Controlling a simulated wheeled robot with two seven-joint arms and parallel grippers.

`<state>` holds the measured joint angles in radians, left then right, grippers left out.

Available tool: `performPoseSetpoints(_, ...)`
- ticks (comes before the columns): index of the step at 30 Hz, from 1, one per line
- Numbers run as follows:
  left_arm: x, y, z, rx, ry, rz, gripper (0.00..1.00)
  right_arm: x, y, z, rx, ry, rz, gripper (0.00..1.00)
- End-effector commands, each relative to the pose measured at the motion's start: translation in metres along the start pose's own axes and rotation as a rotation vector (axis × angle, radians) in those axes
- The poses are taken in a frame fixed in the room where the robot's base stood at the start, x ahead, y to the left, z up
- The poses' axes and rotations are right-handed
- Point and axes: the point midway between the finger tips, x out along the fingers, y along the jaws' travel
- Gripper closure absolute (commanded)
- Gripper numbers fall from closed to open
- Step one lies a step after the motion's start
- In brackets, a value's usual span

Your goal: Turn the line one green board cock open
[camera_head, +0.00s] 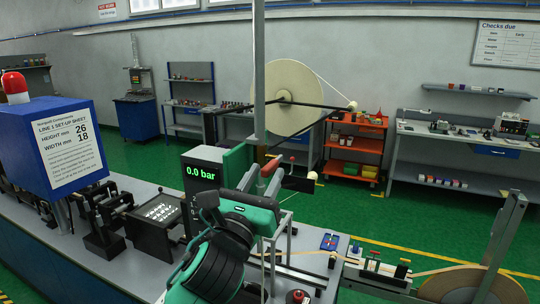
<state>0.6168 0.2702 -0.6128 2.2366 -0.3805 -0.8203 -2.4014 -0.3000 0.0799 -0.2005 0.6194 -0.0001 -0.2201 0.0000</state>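The green board (237,160) stands at mid-picture, just right of a black display (201,172) reading 0.0 bar in green. A red lever-like part (270,168) shows beside the board, above my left wrist; it looks like the cock's handle, but its exact position is hard to tell. My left arm, green and black, rises from the bottom and covers the lower part of the board. My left gripper (289,183) is near the red part; its fingers are mostly hidden, and I cannot tell whether they touch it. My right gripper is not in view.
A large pale reel (293,98) hangs behind the board. Another reel (470,287) is at lower right. Green floor lies beyond.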

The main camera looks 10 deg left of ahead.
Motion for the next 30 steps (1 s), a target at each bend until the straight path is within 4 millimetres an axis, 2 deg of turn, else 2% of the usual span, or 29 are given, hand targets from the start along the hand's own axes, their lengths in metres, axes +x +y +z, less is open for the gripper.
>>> performPoseSetpoints(1, 0.010, 0.000, 0.003, -0.003, 0.001, 0.001, 0.64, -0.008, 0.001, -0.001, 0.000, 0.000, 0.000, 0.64)
performPoseSetpoints(6, 0.028, 0.000, 0.002, -0.001, 0.000, 0.001, 0.64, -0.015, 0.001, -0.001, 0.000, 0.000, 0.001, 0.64)
performPoseSetpoints(17, 0.034, 0.000, -0.001, -0.001, 0.000, 0.000, 0.64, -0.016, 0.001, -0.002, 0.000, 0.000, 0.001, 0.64)
performPoseSetpoints(18, 0.034, 0.000, -0.001, -0.001, 0.000, 0.000, 0.66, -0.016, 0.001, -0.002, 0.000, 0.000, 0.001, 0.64)
performPoseSetpoints(23, 0.034, 0.000, -0.001, -0.001, 0.000, 0.000, 0.97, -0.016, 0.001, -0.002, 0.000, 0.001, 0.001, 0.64)
performPoseSetpoints(24, 0.034, 0.000, -0.001, -0.001, 0.000, 0.000, 1.00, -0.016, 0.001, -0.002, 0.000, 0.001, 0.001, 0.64)
performPoseSetpoints(30, 0.033, 0.000, -0.001, -0.001, 0.000, 0.000, 1.00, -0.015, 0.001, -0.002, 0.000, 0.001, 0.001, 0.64)
